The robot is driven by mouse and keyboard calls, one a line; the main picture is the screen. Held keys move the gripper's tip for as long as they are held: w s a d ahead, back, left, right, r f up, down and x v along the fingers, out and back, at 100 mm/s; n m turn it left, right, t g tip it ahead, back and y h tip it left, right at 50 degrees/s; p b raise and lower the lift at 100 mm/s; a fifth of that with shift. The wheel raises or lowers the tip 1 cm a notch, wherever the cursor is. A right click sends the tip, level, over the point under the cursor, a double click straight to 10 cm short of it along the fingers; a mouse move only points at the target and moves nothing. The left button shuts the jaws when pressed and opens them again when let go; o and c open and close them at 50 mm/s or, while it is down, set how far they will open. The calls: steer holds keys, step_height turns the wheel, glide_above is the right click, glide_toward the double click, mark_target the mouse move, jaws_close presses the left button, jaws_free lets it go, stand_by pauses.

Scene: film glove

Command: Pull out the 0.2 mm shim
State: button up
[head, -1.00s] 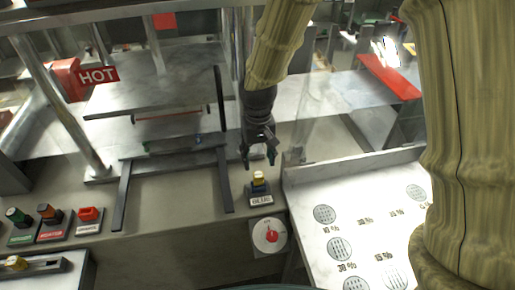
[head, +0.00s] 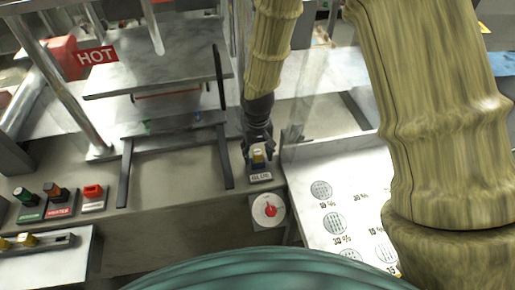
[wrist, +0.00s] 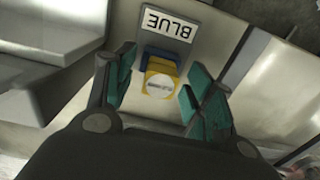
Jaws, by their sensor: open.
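A small yellow block on a dark blue base (head: 257,155) stands on the bench, with a white label reading BLUE (head: 261,177) in front of it. In the wrist view the yellow block (wrist: 160,77) sits between the green fingertips of my gripper (wrist: 160,85), which is open with a gap on either side of the block. In the head view my gripper (head: 257,150) is down over the block. The 0.2 mm marking cannot be read in either view, so I cannot tell the shim's thickness.
A metal press with a HOT sign (head: 97,56) and two dark rails stands at the left. Coloured switches (head: 92,191) line the front left. A red dial (head: 269,210) is just in front. A white panel with round hatched patches (head: 335,223) lies at the right.

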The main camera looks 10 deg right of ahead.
mark_target(258, 151)
steer(key=shift+c, duration=0.4)
steer(key=c, duration=1)
steer(key=shift+c, duration=0.2)
steer(key=shift+r+p, duration=0.6)
steer(key=shift+r+p, duration=1.5)
steer(key=shift+r, duration=0.55)
steer(key=shift+r, duration=0.15)
steer(key=shift+r+p, duration=1.35)
steer(key=shift+r, duration=0.1)
